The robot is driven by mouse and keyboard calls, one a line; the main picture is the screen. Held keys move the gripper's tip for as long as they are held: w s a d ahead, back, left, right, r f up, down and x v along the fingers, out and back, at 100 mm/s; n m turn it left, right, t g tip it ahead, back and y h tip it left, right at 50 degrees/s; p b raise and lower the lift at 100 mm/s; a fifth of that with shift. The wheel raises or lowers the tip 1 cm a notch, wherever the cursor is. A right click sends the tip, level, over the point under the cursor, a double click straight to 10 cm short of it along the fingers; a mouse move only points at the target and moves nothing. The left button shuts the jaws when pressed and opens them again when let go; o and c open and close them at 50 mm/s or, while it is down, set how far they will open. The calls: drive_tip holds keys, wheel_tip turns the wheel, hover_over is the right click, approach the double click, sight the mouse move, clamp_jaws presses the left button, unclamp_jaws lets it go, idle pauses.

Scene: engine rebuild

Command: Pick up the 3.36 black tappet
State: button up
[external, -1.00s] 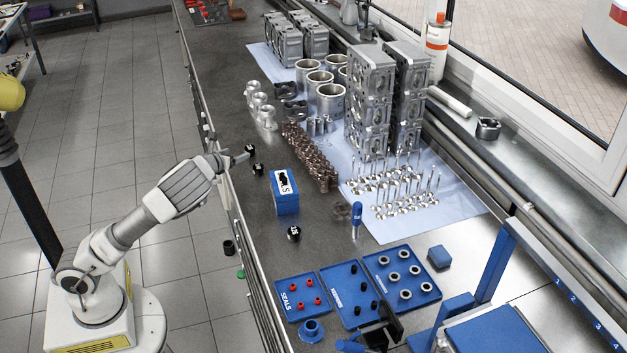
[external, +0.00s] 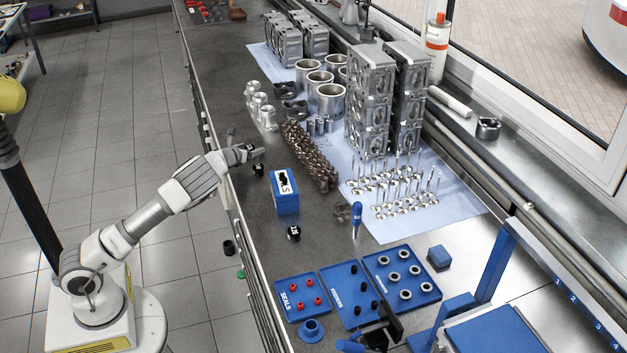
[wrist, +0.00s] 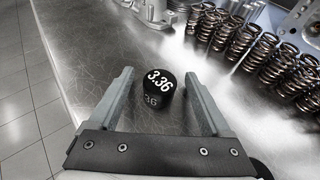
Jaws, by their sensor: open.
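The black tappet marked 3.36 (wrist: 158,88) stands upright on the metal bench in the wrist view, its white label facing up. My gripper (wrist: 160,90) is open, with one finger on each side of the tappet. The tappet sits between the fingertips, nearer the right finger, with gaps visible on both sides. In the external view my gripper (external: 246,144) is over the bench's left edge, and its fingers partly hide the tappet (external: 249,147). Another black tappet (external: 258,170) stands just in front of it, and one more (external: 293,234) is farther toward the near end.
Rows of copper springs (wrist: 240,45) lie to the right, with silver parts (external: 264,112) beyond. Blue trays (external: 297,300) lie at the near end. Bare bench surrounds the tappet.

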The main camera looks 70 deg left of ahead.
drive_tip(key=shift+c, duration=0.2)
clamp_jaws()
idle(0.3)
